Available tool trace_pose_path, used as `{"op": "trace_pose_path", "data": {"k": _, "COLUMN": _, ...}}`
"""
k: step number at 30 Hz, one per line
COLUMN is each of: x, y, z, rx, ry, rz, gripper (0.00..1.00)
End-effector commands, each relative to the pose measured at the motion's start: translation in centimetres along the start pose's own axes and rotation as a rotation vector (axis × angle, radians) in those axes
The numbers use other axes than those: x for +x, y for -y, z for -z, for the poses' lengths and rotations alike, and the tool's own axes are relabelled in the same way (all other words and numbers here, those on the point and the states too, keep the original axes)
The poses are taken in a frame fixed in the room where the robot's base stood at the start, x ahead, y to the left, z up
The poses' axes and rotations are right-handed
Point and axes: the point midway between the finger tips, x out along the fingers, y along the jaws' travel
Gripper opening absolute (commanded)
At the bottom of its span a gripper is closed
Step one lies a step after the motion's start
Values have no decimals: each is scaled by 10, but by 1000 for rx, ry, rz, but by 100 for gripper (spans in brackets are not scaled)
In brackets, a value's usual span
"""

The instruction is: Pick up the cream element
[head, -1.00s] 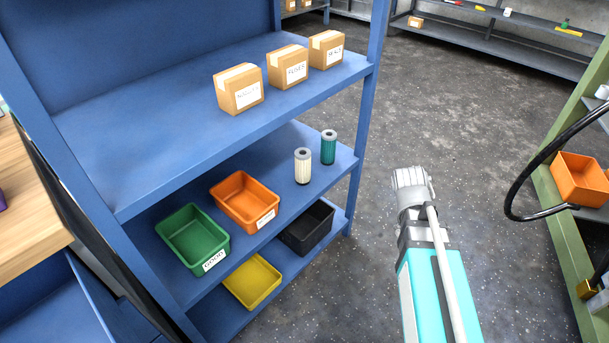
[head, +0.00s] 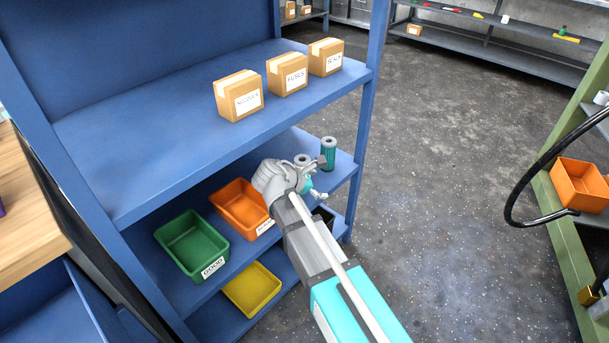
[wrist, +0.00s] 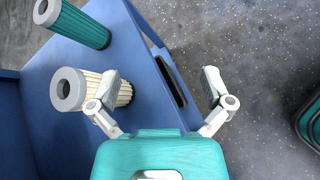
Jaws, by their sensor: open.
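The cream element (wrist: 89,91) is a pleated cylinder with a grey ringed top, standing on the middle shelf. In the head view only its top (head: 302,159) shows; my arm hides the rest. In the wrist view my gripper (wrist: 165,85) is open and empty. Its left finger overlaps the cream element's right side in the picture; I cannot tell if they touch. The element is not between the fingers; the right finger is over the shelf's edge and the floor. The head view shows my gripper (head: 312,178) in front of the shelf.
A teal element (head: 328,154) stands behind the cream one, also in the wrist view (wrist: 84,27). An orange bin (head: 232,213) and a green bin (head: 193,243) are on the same shelf (head: 345,170). The upper shelf with cartons (head: 287,75) is above. Open floor lies right.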

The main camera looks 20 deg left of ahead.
Motion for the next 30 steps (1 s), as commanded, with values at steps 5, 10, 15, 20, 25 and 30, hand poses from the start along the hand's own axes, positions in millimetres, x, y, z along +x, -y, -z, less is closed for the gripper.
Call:
{"op": "trace_pose_path", "data": {"k": 5, "x": -49, "y": -36, "z": 29, "rx": -223, "ry": 82, "rz": -115, "gripper": 100}}
{"op": "trace_pose_path", "data": {"k": 10, "x": -86, "y": -56, "z": 48, "rx": -375, "ry": 151, "rz": -187, "gripper": 100}}
{"op": "trace_pose_path", "data": {"k": 15, "x": -104, "y": -65, "z": 57, "rx": -449, "ry": 190, "rz": -221, "gripper": 100}}
{"op": "trace_pose_path", "data": {"k": 20, "x": -108, "y": -66, "z": 58, "rx": -466, "ry": 198, "rz": -228, "gripper": 100}}
{"op": "trace_pose_path", "data": {"k": 25, "x": -108, "y": -66, "z": 58, "rx": -464, "ry": 197, "rz": -227, "gripper": 100}}
{"op": "trace_pose_path", "data": {"k": 30, "x": -105, "y": -66, "z": 58, "rx": -463, "ry": 197, "rz": -227, "gripper": 100}}
